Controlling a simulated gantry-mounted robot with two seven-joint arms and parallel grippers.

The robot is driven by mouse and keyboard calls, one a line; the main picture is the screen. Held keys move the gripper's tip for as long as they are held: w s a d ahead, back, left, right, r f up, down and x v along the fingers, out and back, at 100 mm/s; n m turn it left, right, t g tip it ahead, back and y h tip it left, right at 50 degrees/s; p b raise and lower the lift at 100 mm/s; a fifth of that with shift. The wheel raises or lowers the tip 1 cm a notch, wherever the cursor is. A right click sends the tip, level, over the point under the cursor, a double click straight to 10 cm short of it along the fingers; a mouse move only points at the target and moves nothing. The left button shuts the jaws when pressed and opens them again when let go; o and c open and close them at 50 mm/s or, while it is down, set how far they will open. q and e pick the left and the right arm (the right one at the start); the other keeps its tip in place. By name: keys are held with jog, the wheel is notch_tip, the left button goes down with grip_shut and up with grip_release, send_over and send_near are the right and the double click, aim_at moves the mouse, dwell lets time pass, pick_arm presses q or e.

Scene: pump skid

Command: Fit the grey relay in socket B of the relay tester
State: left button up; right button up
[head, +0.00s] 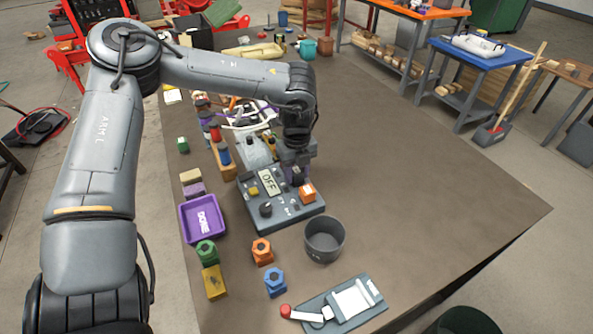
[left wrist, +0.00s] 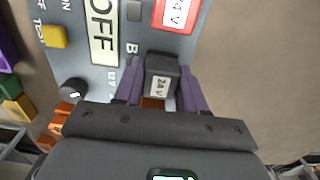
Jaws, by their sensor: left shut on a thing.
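The relay tester (head: 285,214) is a grey-blue box on the bench with a display reading OFF, a yellow button and a black knob. My left gripper (head: 297,176) is over its right part. In the left wrist view, the purple fingers of my left gripper (left wrist: 160,82) are shut on the dark grey relay (left wrist: 162,72), which bears a 24 V label. The letter B (left wrist: 131,47) shows on the panel close beside the relay. The relay hides the socket under it, and I cannot tell whether it is seated. An orange-red relay (head: 307,193) labelled 24 V sits on the tester close by.
A grey round bin (head: 324,240) stands just in front of the tester. A purple tray (head: 203,218) marked DONE lies to the left. Coloured hex pieces and a grey device with a red-knobbed lever (head: 343,304) are nearer. The bench to the right is clear.

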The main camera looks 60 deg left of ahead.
pick_arm(q)
jog(key=shift+f, duration=0.4)
jog(key=o, duration=1)
notch_tip(320, 180, up, 11)
jog(key=p, duration=0.3)
jog(key=shift+f, duration=0.1)
